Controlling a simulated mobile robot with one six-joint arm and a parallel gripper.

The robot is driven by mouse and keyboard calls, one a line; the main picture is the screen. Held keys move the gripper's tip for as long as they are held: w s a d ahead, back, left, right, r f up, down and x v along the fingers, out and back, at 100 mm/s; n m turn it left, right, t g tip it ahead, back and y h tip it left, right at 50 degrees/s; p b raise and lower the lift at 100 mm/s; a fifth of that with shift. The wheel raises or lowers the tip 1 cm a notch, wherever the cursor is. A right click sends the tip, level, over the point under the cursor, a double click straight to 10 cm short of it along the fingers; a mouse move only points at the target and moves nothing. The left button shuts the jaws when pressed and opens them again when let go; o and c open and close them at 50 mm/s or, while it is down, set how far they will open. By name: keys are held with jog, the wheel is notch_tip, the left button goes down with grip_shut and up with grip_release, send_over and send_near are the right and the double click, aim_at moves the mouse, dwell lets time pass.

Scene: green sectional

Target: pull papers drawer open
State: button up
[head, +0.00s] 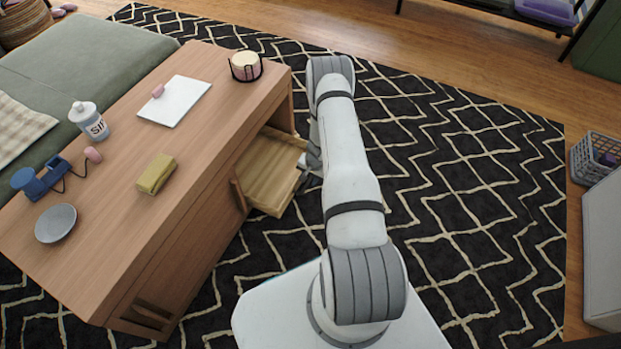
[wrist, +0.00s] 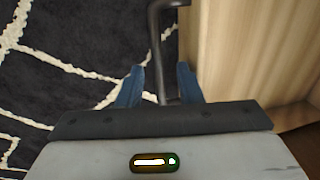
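The drawer (head: 268,178) is a light wooden box that stands pulled out from the long side of the wooden cabinet (head: 200,215). Its visible inside looks empty. My gripper (head: 312,163) is at the drawer's outer end, partly hidden by my arm. In the wrist view, a dark thin handle (wrist: 156,50) runs between the two blue fingers of my gripper (wrist: 160,85). The fingers are apart, with a gap visible on both sides of the handle. The pale wood of the drawer (wrist: 230,50) fills the right of that view.
On the cabinet top are a white pad (head: 175,101), a candle holder (head: 245,66), a yellow block (head: 156,173), a bottle (head: 89,121) and a grey plate (head: 55,223). A green sofa (head: 85,60) adjoins it. The patterned rug (head: 470,180) right of my arm is clear.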

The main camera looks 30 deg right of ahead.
grip_shut()
dwell(0.6)
